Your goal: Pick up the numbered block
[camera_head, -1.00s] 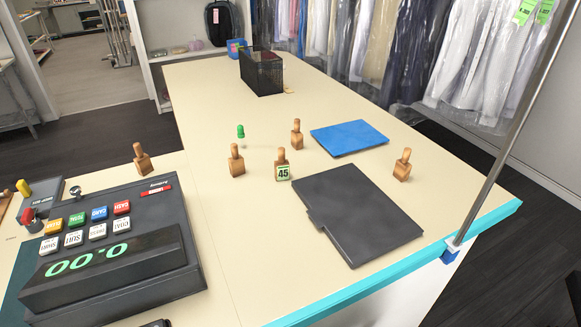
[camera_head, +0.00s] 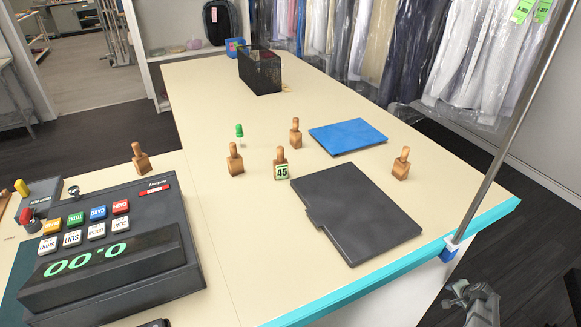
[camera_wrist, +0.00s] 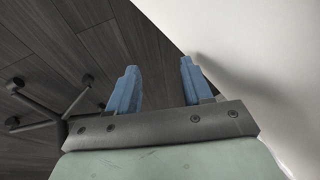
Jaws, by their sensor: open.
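The numbered block (camera_head: 280,159) is a small wooden block with a knob-like handle. It stands upright on the cream counter (camera_head: 215,95), and a green-bordered label on its front reads 45. My gripper (camera_wrist: 158,63) shows in the wrist view with two blue fingers spread apart and nothing between them. It is beside a pale panel, over dark floor, away from the numbered block. The block is not in the wrist view.
Similar wooden blocks stand near it, left (camera_head: 235,159), behind (camera_head: 295,132) and right (camera_head: 401,163). A dark flat folder (camera_head: 355,212) lies in front, a blue one (camera_head: 347,137) behind. A metal pole (camera_head: 500,135) rises at the counter's right edge. A cash register (camera_head: 110,250) is at left.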

